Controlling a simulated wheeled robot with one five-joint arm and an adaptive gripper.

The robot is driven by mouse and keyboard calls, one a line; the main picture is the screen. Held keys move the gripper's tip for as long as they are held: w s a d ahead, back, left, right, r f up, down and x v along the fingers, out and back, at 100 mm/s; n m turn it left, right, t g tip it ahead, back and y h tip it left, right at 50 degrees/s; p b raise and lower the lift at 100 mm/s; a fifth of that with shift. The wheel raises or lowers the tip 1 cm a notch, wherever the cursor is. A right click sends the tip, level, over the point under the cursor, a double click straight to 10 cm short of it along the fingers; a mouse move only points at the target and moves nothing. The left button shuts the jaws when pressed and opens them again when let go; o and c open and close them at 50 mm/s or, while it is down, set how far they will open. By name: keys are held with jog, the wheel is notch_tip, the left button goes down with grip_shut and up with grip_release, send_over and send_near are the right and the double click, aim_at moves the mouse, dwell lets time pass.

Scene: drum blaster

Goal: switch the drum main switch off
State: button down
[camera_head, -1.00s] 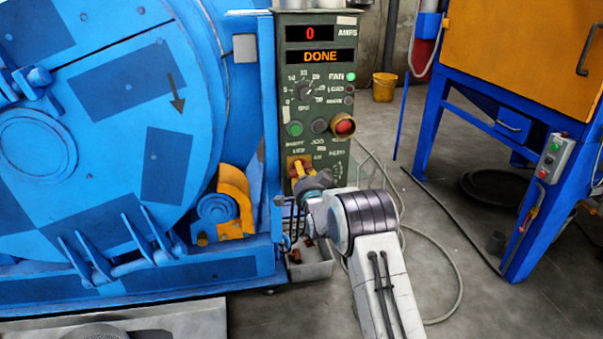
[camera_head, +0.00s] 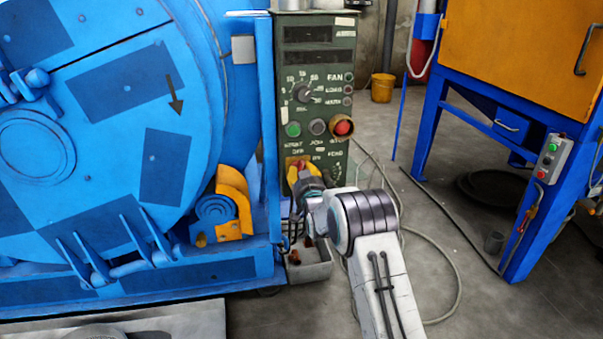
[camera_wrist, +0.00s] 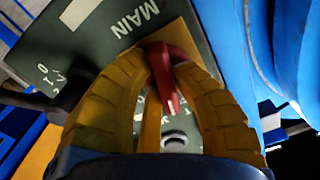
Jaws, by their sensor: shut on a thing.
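The main switch (camera_wrist: 168,85) has a red handle on a yellow plate beside the word MAIN in the wrist view. In the head view its red and yellow parts (camera_head: 302,163) show low on the green control panel (camera_head: 318,110). My gripper (camera_wrist: 163,66) has its yellow fingers shut on the red handle, one on each side. In the head view my gripper (camera_head: 294,174) is at the switch, and my wrist hides part of it. The panel's two display windows (camera_head: 318,58) are dark, and the lamp by FAN is unlit.
The blue drum (camera_head: 90,130) stands close on the left. A red button (camera_head: 343,127) and other buttons are above the switch. A grey bin (camera_head: 312,268) is below the panel. A hose lies on the floor to the right, before a blue and orange cabinet (camera_head: 520,40).

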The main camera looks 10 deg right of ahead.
jog(key=shift+r+n, duration=0.15)
jog(key=shift+n, duration=1.35)
jog(key=shift+a, duration=0.1)
jog(key=c, duration=1)
grip_release()
jog(key=shift+s, duration=0.1)
jog(key=shift+s, duration=5.9)
